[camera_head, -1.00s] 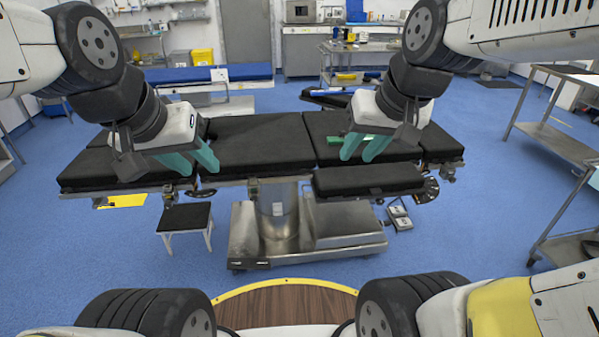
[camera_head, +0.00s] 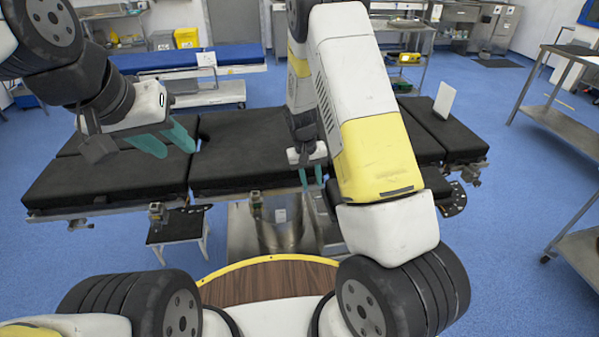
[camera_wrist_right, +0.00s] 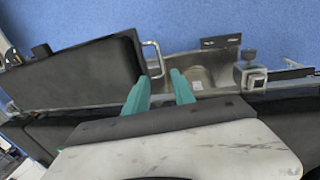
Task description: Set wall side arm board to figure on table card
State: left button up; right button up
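The operating table (camera_head: 235,150) has black pads and runs across the head view. A plain white card (camera_head: 445,100) stands on its right end; no figure shows on the visible face. The black arm board (camera_head: 436,182) lies along the table's near side, mostly hidden behind my right arm. In the right wrist view the arm board (camera_wrist_right: 85,75) is a black pad at left, with a metal loop handle (camera_wrist_right: 154,58) at its end. My right gripper (camera_head: 311,174) is open beside that end; its teal fingers (camera_wrist_right: 159,92) are apart. My left gripper (camera_head: 163,142) is open and empty above the table's left part.
A metal rail with a clamp (camera_wrist_right: 250,78) runs along the table side. A small black-topped stool (camera_head: 178,227) stands below the table at left. A steel trolley (camera_head: 560,125) is at right. A blue-topped bench (camera_head: 185,58) stands behind.

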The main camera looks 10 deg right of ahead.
aim_at(315, 203)
jog(key=f, duration=0.3)
jog(key=d+f, duration=0.1)
jog(key=f, duration=0.2)
jog(key=w+f, duration=0.1)
jog(key=f, duration=0.2)
jog(key=shift+d+f, duration=0.15)
grip_shut()
jog(key=shift+s, duration=0.1)
dwell(1.1)
